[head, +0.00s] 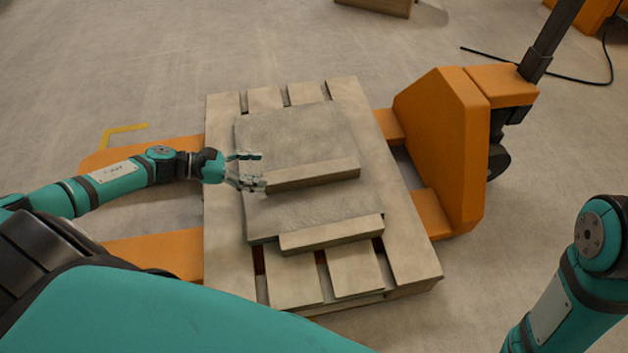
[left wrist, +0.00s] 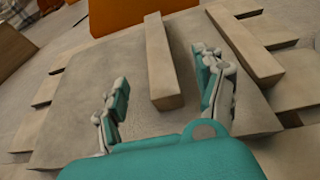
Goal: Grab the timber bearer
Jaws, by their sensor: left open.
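Two pale timber bearers lie across a grey slab (head: 285,138) in the head view. The middle bearer (head: 315,176) lies near the slab's centre. The other bearer (head: 332,237) lies along the slab's near edge. My left gripper (head: 256,170) is open and empty at the left end of the middle bearer. In the left wrist view, my left gripper's fingers (left wrist: 160,90) are spread on both sides of the middle bearer's (left wrist: 160,60) near end, apart from it. The other bearer (left wrist: 245,48) is to the right there. My right gripper is out of view.
The slab lies on a wooden pallet (head: 412,262) with gaps between its boards. An orange pallet jack (head: 440,140) is under the pallet, its upright body on the right. A wooden block (head: 375,6) stands at the back. A black cable (head: 560,78) lies on the floor at upper right.

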